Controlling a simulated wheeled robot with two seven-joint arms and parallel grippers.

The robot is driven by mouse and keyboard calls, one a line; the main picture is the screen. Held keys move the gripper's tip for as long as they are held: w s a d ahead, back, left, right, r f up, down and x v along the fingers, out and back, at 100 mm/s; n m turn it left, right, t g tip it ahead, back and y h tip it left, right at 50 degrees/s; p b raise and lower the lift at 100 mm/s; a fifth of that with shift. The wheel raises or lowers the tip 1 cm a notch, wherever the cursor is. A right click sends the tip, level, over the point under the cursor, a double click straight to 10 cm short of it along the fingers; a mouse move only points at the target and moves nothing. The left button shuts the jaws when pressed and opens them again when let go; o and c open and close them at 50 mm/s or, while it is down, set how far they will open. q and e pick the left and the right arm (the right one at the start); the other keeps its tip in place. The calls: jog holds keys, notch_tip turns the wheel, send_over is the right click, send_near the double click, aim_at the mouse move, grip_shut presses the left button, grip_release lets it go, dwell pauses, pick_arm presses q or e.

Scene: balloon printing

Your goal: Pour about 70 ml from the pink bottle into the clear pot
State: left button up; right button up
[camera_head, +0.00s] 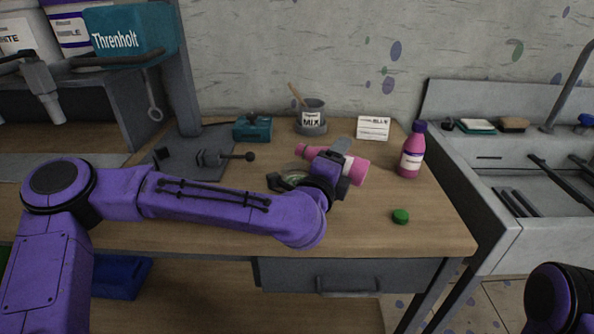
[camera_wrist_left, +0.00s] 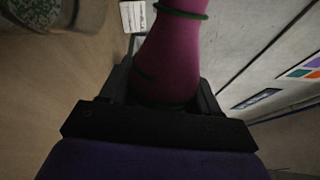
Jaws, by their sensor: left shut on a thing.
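My left gripper (camera_head: 333,168) is shut on the pink bottle (camera_head: 356,171) above the table. The bottle is tilted close to level, its neck pointing left. In the left wrist view the pink bottle (camera_wrist_left: 172,55) lies between the dark fingers. The clear pot (camera_head: 292,177) stands on the table below the bottle's neck, partly hidden by my gripper and arm. I cannot tell whether liquid is flowing or how much is in the pot. A green cap (camera_head: 400,216) lies on the table to the right. My right gripper is out of view.
A second pink bottle with a purple cap (camera_head: 411,152) stands upright at the right. Behind are a grey MIX cup (camera_head: 312,118) with a wooden stick, a white card (camera_head: 373,128) and a teal box (camera_head: 252,128). A grey sink (camera_head: 540,190) adjoins the table. The front right tabletop is mostly clear.

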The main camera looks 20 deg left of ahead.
pick_arm(q)
jog(key=shift+f+n+b, duration=0.25)
jog(key=shift+n+b, duration=0.15)
jog(key=shift+b, duration=0.25)
